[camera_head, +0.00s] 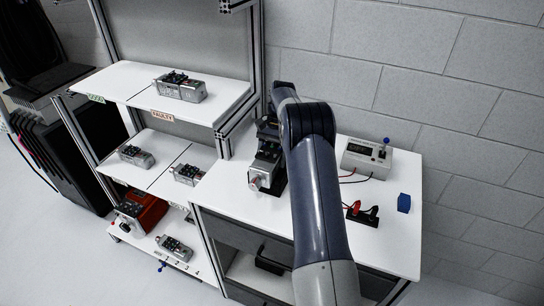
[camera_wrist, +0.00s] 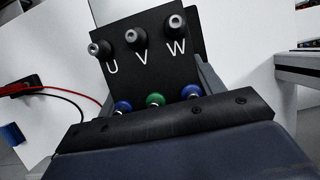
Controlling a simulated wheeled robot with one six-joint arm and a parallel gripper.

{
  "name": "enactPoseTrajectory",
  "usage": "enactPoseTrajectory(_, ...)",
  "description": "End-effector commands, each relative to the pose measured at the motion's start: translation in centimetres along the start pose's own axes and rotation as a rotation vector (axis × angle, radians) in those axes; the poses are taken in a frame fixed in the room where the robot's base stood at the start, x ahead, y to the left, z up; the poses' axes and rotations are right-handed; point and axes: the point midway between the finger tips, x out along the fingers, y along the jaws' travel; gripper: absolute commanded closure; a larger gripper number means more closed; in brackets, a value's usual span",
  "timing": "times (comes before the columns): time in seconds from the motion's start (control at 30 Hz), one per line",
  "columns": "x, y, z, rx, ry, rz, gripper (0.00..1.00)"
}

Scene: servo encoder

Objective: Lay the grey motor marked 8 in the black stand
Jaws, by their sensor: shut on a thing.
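A grey motor (camera_head: 263,173) is on the workbench in the head view, beside my arm, partly hidden by it. Its number cannot be read. Dark parts of the black stand (camera_head: 279,182) show beside and under it; I cannot tell whether the motor is fully seated. My gripper (camera_head: 268,127) is at the far end of the motor, mostly hidden behind my arm, and is shut on it. In the wrist view the motor's black terminal plate (camera_wrist: 145,65) shows the letters U, V, W, with blue and green connectors below. The fingertips are hidden there.
A meter box (camera_head: 367,159), red and black clips (camera_head: 361,213) and a blue block (camera_head: 404,203) are on the bench to the right. Shelves at left hold other motors (camera_head: 180,86), with GOOD and FAULTY labels on the top one. A block wall stands behind.

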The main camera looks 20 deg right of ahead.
Motion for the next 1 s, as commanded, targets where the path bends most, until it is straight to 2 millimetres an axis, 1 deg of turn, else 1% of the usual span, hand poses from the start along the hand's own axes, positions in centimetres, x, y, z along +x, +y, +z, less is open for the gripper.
enactPoseTrajectory(0.03, 1.24, 0.17, -0.18, 0.003, -0.015, 0.007, 0.77)
enactPoseTrajectory(0.47, 1.6, 0.16, -0.37, 0.002, -0.012, 0.006, 0.77)
enactPoseTrajectory(0.5, 1.6, 0.16, -0.38, 0.002, -0.012, 0.006, 0.36)
enactPoseTrajectory(0.8, 1.62, 0.27, -0.43, 0.002, -0.011, 0.008, 0.11)
enactPoseTrajectory(1.0, 1.6, 0.41, -0.5, 0.003, -0.011, 0.011, 0.11)
